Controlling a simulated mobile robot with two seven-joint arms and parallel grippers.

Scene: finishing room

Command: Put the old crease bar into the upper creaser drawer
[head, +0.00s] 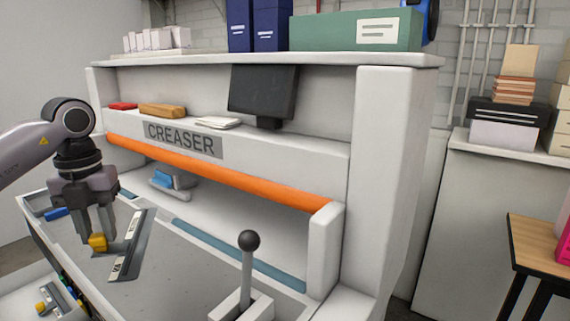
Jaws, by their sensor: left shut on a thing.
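The crease bar (125,246) is a grey metal plate with a pale, marked strip and a yellow grip block (97,242) at its left side. My left gripper (97,238) points down and is shut on the yellow block. The bar is at the left part of the creaser's grey bed (190,270); I cannot tell whether it touches the bed. An open drawer-like tray (12,287) shows at the lower left, partly cut off, with another grey piece with a yellow block (41,307) in it. I cannot tell which drawer this is. My right gripper is out of view.
The creaser's orange bar (215,170) runs above the bed. A lever with a black ball (249,240) stands at the bed's front right. A blue-grey clamp-like object (172,182) sits at the back of the bed. A wooden table (545,250) is at the right.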

